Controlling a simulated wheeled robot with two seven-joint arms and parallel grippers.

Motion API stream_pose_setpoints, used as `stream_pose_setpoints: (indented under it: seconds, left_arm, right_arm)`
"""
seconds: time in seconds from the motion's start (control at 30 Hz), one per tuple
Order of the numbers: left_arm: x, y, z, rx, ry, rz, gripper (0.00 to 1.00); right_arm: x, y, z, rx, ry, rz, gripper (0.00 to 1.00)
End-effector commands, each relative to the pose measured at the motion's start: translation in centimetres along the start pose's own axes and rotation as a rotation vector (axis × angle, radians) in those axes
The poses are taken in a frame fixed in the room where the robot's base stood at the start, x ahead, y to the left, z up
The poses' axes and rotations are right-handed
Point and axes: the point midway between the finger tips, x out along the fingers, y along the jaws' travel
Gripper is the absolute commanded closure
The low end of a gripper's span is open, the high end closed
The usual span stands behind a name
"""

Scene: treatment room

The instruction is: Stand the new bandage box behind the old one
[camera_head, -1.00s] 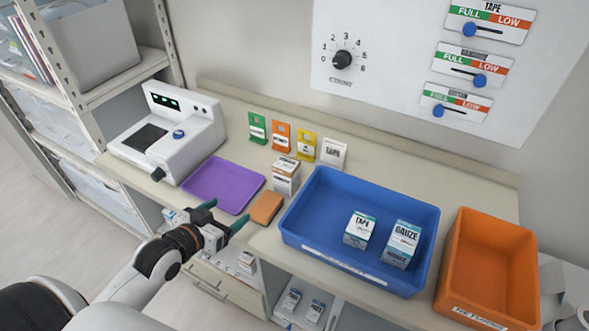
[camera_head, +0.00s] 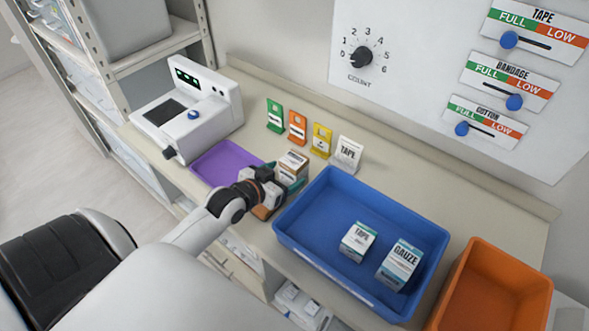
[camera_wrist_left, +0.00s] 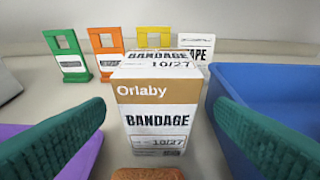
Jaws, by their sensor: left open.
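A white bandage box (camera_head: 291,168) with a brown band stands upright on the counter, left of the blue tray. In the left wrist view the box (camera_wrist_left: 157,118) faces me, reading "Orlaby", "BANDAGE" and "10/27". My left gripper (camera_head: 281,184) is open in front of the box. In the left wrist view its teal fingers flank the box, with gaps on both sides, and it holds nothing. I make out only one bandage box. The counter directly behind it is mostly hidden in the wrist view. My right gripper is not in view.
The blue tray (camera_head: 300,240) right of the box holds a tape box (camera_head: 358,242) and a gauze box (camera_head: 400,264). Green, orange and yellow tags and a tape card (camera_head: 347,154) stand behind. A purple tray (camera_head: 215,160) lies left; a brown block (camera_wrist_left: 148,174) lies in front.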

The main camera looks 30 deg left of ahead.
Motion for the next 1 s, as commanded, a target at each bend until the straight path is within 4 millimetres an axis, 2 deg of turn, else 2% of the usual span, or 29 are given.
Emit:
stream_pose_setpoints:
  seconds: [0.23, 0.4, 0.7, 1.0]
  left_arm:
    - [2.8, 0.2, 0.2, -0.001, -0.001, 0.0, 0.22]
    - [4.9, 0.2, 0.0, -0.001, -0.001, 0.0, 0.22]
    - [5.3, 0.2, -0.2, 0.0, 0.0, 0.0, 0.23]
    - [5.2, 0.2, -0.2, 0.0, 0.0, 0.0, 0.72]
  right_arm:
    - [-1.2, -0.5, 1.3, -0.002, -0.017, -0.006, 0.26]
    - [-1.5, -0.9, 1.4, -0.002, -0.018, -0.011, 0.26]
    - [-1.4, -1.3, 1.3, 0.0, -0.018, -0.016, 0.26]
    - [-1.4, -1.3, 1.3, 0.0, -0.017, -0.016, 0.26]
